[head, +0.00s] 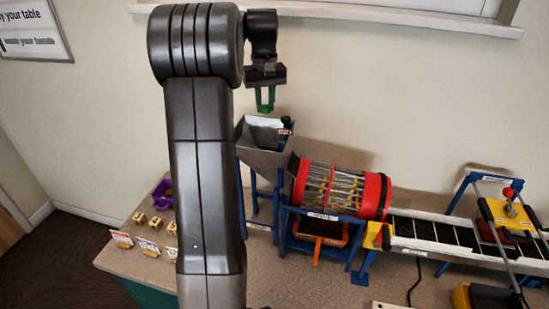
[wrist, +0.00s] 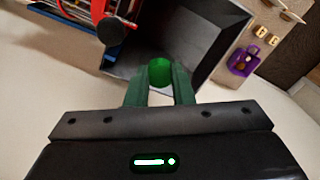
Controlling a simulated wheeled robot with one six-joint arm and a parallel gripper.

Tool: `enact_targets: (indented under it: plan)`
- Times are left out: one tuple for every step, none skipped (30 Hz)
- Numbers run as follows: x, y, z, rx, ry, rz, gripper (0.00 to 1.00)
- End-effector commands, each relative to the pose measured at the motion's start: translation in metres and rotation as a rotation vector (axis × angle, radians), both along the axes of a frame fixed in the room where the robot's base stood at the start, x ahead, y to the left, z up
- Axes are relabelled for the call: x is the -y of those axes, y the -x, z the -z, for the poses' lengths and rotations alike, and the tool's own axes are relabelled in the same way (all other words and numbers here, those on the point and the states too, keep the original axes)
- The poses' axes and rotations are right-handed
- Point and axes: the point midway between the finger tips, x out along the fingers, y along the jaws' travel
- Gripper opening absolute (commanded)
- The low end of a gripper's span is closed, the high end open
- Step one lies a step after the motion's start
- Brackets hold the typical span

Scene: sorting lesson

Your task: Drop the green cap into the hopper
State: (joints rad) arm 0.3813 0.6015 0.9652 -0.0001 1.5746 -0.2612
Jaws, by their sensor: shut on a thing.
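My gripper (head: 265,101) is raised above the hopper (head: 252,154) in the head view, with its fingers pointing down. In the wrist view, the green cap (wrist: 160,72) sits between the two green fingertips of my gripper (wrist: 160,86), which are shut on it. The hopper's open mouth (wrist: 206,40) lies beyond the cap in that view. In the head view the cap is hard to tell apart from the green fingers. The hopper is a grey funnel on blue legs, and my arm hides part of its left side.
A red-ended rotating drum (head: 330,188) stands right of the hopper, followed by a conveyor (head: 440,234). A purple bin (head: 162,193) and several small wooden blocks with cards stand at the table's left end. A window sill (head: 340,12) runs along the wall above.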

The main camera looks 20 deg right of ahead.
Motion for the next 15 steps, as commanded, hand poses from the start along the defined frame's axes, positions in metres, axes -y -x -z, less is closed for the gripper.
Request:
enact_targets:
  plan:
    - [0.000,0.000,0.001,0.000,0.000,0.000,0.01]
    - [0.000,0.000,0.001,-0.001,0.000,0.000,0.01]
    - [0.000,0.000,0.003,-0.001,0.000,0.000,0.01]
    - [0.000,0.000,0.005,-0.001,0.000,0.000,0.01]
    - [0.000,0.000,0.007,-0.001,0.000,0.000,0.01]
    - [0.000,0.000,0.011,-0.002,-0.001,0.000,0.01]
    - [0.000,0.000,0.014,-0.003,-0.001,0.000,0.01]
    - [0.000,0.000,0.017,-0.002,-0.001,0.000,0.01]
    - [0.000,0.000,0.022,-0.002,-0.001,0.000,0.01]
    - [0.000,0.000,0.026,-0.003,-0.001,0.000,0.01]
    - [0.000,0.000,0.030,-0.003,-0.001,0.000,0.01]
    - [0.000,0.000,0.035,-0.003,-0.001,0.000,0.01]
    - [0.000,0.000,0.038,-0.003,-0.001,0.000,0.01]
    - [0.000,0.000,0.041,-0.002,-0.001,0.000,0.01]
    - [0.000,0.000,0.046,-0.003,-0.001,0.000,0.01]
